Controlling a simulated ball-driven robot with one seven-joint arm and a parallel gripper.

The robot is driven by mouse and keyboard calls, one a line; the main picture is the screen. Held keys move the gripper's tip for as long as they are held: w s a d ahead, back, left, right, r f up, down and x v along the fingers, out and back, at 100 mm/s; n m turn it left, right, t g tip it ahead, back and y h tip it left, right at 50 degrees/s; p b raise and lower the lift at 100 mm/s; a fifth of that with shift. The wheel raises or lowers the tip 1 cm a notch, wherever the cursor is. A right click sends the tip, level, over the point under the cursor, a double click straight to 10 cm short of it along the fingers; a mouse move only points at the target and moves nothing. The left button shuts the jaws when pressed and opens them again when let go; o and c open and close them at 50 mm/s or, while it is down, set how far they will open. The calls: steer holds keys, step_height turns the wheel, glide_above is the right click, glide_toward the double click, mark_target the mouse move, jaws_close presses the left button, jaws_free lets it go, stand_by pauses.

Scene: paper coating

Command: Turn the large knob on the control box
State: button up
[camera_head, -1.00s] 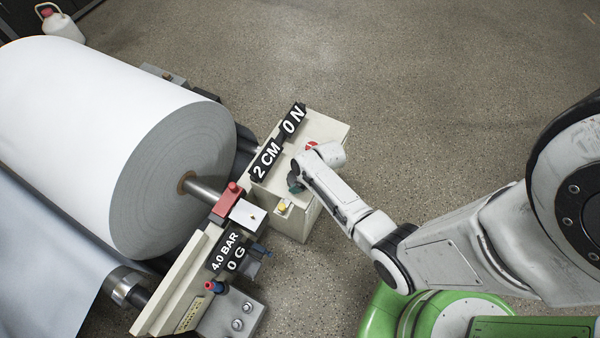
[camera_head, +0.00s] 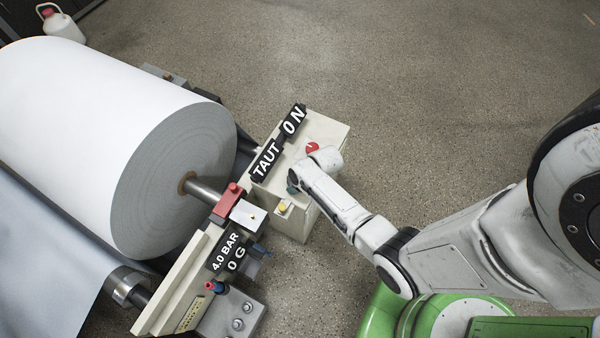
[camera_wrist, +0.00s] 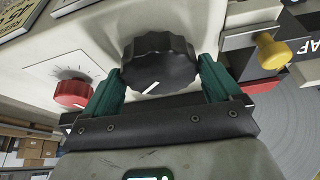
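The control box (camera_head: 330,134) is a pale box beside the paper roll. Its large black knob (camera_wrist: 158,60) shows in the wrist view, with a white mark at its lower edge. My gripper (camera_wrist: 160,82) has one teal finger on each side of this knob. Both fingertips appear to press against its ribbed rim. In the head view my gripper (camera_head: 293,188) is at the box, and my wrist hides the large knob. A smaller red knob (camera_wrist: 73,94) with a dial scale is left of it, and shows in the head view (camera_head: 312,148).
Displays on the box read TAUT (camera_head: 266,159) and 0 N (camera_head: 293,121). A yellow knob (camera_wrist: 272,50) is close to the right finger. The big paper roll (camera_head: 110,110) stands to the left. The floor (camera_head: 430,90) beyond the box is clear.

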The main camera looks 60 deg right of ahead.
steer(key=shift+o, duration=0.7)
steer(key=p+v, duration=0.1)
steer(key=v, duration=0.9)
steer(key=shift+r, duration=0.4)
steer(key=shift+s, duration=0.1)
steer(key=s+a+r+g, duration=0.1)
steer(key=s+a+r, duration=0.3)
steer(key=r, duration=0.3)
steer(key=s+a+r+g, duration=0.2)
steer(key=s+a+r, duration=0.3)
steer(key=a+r, duration=0.2)
steer(key=shift+s+r+g, duration=0.2)
steer(key=shift+r+g, duration=0.05)
steer(key=shift+g, duration=0.05)
stand_by(0.5)
